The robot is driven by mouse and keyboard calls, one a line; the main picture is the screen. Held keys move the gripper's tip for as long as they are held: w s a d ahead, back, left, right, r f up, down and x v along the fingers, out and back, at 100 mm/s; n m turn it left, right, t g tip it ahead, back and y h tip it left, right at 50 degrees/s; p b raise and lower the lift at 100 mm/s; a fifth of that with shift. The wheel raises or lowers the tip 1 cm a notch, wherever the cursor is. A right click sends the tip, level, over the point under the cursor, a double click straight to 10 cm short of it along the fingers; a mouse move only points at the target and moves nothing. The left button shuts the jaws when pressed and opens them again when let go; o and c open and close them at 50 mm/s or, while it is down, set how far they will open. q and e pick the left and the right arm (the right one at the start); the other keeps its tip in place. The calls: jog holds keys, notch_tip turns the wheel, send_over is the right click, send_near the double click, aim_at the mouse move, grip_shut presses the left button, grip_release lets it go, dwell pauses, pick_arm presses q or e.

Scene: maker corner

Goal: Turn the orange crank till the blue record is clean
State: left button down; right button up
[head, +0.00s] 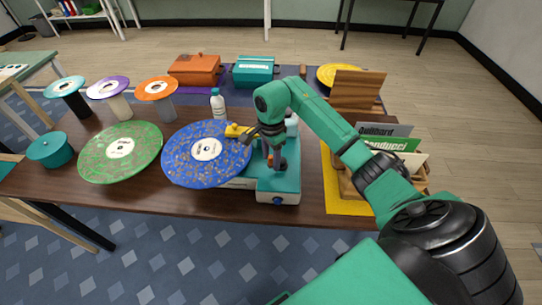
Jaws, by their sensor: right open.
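The blue record (180,164), with a white label and many pale specks over its face, is at the middle of the table, beside a teal and white machine (278,190). A yellow part (236,131) lies at the record's upper right edge. My right gripper (272,152) is over the machine, pointing down, with its jaws open. A small orange-brown piece (283,163), perhaps the crank, shows by its fingertips. The gripper hides most of it, so I cannot tell whether they touch. My left gripper is out of view.
A green speckled record (98,163) and a teal round pot (50,149) are at left. Small discs on stands, including an orange one (155,88), are behind. A white bottle (217,104) stands behind the blue record. Orange (194,70) and teal (255,71) boxes are farther back. Record sleeves (390,145) stand right.

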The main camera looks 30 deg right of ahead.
grip_shut()
